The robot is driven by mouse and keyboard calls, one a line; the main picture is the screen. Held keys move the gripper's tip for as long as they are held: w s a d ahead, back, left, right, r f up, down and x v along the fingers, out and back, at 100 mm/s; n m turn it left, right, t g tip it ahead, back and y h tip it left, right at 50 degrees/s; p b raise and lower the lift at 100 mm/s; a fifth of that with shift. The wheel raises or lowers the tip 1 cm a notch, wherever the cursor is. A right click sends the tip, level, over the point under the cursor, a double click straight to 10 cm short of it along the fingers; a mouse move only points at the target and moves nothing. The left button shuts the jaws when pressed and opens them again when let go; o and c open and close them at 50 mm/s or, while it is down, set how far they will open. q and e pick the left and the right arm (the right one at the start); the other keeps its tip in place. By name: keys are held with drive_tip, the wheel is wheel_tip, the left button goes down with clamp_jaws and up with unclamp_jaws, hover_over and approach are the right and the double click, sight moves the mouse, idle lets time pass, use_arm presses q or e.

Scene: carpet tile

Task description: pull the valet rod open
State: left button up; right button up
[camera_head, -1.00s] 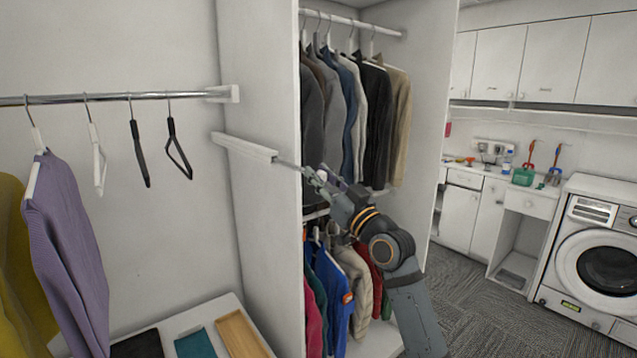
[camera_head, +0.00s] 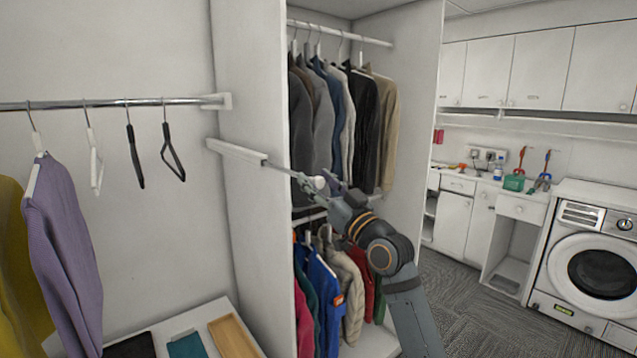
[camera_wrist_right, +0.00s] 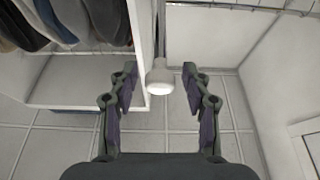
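The valet rod's white housing (camera_head: 237,152) is fixed to the side panel of the wardrobe. A thin metal rod sticks out of its front end, with a pale round knob (camera_head: 319,183) at the tip. My right gripper (camera_head: 316,181) is at this knob. In the right wrist view the knob (camera_wrist_right: 159,79) sits between the fingertips of my right gripper (camera_wrist_right: 160,84). The fingers are spread, with a gap on each side of the knob. My left gripper is not in view.
The wardrobe panel (camera_head: 258,230) stands beside the rod. Jackets (camera_head: 362,120) hang behind my right gripper, with more clothes (camera_head: 345,285) below. A chrome rail (camera_head: 75,104) with hangers and a purple sweater (camera_head: 62,245) is at left. Carpet floor (camera_head: 460,315) is free at right.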

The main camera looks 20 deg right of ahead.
drive_tip(key=v, duration=0.7)
drive_tip(key=shift+s+f, duration=0.15)
drive_tip(key=shift+s, duration=0.1)
drive_tip(key=shift+d, duration=0.15)
